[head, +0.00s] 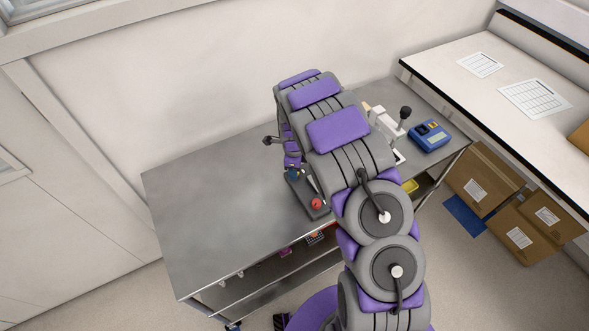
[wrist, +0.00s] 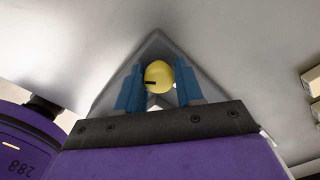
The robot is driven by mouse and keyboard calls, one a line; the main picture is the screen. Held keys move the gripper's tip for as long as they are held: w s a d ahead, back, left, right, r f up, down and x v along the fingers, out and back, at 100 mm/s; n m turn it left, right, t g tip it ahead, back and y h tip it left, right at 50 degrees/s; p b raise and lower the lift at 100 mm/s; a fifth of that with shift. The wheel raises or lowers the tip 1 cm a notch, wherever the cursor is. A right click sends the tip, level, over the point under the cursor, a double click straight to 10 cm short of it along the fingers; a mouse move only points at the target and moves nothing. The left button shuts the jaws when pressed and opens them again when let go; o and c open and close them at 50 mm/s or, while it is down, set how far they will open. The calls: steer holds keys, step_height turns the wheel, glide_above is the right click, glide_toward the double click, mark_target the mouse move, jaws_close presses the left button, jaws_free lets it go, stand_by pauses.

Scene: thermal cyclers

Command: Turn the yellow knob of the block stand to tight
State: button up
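The yellow knob (wrist: 159,74) is in the middle of the wrist view, with a short dark mark on its left side. My gripper (wrist: 159,88) has one blue finger on each side of it. The knob fills the gap, and the fingers look closed against it. Behind the knob, the grey block stand (wrist: 154,43) shows one corner pointing up in the picture. In the head view the stand (head: 304,197) is on the metal table, with a red knob (head: 316,204) at its near end. My gripper (head: 292,172) is over its far end there; the yellow knob is hidden.
The metal table (head: 215,215) is bare on the left. A white device with a dark knob (head: 388,122) and a blue device (head: 429,136) stand at its back right.

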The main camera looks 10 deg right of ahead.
steer(key=o, duration=0.4)
steer(key=shift+a, duration=0.1)
steer(key=shift+r, duration=0.1)
step_height(320, 180, up, 17)
steer(key=shift+r+p, duration=0.1)
steer(key=shift+p, duration=0.6)
